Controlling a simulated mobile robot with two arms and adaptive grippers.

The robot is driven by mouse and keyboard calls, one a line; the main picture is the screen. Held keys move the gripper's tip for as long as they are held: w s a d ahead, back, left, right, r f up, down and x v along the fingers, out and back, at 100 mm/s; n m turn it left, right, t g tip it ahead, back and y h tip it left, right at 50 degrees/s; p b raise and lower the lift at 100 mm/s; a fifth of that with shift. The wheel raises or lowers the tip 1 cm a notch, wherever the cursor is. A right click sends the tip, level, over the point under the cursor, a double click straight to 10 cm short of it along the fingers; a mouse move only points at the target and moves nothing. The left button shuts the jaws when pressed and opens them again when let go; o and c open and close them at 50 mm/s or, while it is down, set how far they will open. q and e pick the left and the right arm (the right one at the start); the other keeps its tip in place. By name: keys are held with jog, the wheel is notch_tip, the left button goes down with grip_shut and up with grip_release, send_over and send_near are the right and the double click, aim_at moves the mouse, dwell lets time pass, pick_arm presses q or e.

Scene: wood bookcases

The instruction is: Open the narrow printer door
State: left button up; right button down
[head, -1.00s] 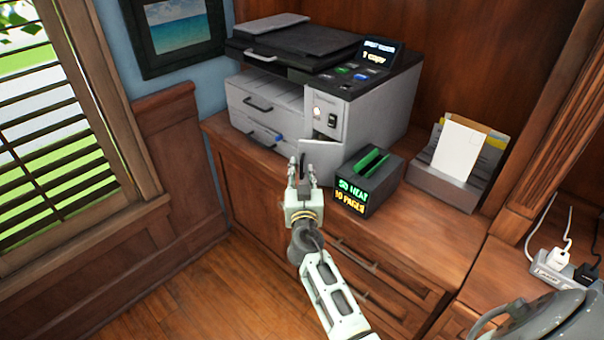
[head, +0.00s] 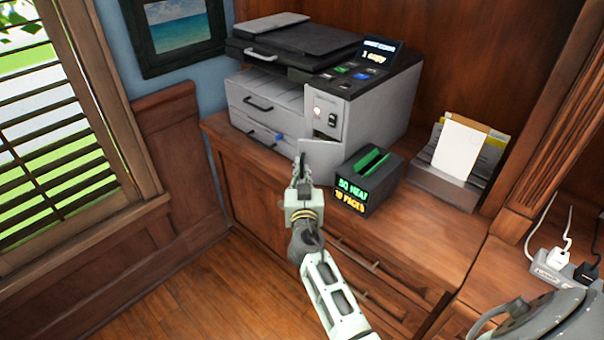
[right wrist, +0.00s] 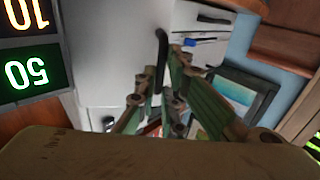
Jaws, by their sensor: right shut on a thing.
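The grey printer (head: 365,118) stands on the wood cabinet. Its narrow door (head: 320,153) is a small light-grey panel at the lower front. It stands angled out from the printer body, with a switch and round button showing above it. My right gripper (head: 301,165) is in front of the door's left edge, its fingers together. In the right wrist view the fingers (right wrist: 160,88) are closed around the black door handle (right wrist: 161,46), and the pale door panel (right wrist: 110,45) is beside it. My left gripper is not in view.
A black box with lit text (head: 367,180) sits close to the right of the door. A paper holder (head: 442,188) is further right. The printer's wider drawers (head: 255,128) are to the left. The floor in front of the cabinet is clear.

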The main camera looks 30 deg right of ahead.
jog(key=shift+s, duration=0.1)
jog(key=s+d+n+t+y+p, duration=0.1)
jog(key=s+d+n+y+p, duration=0.2)
jog(key=s+n+y+p, duration=0.4)
jog(key=s+n+y, duration=0.1)
jog(key=s+y, duration=0.1)
jog(key=y, duration=0.4)
jog(key=shift+s+n, duration=0.3)
jog(key=shift+n, duration=0.1)
jog(key=shift+d+r, duration=0.1)
jog(key=c, duration=1.9)
grip_release()
jog(key=shift+d, duration=0.1)
jog(key=shift+o, duration=0.2)
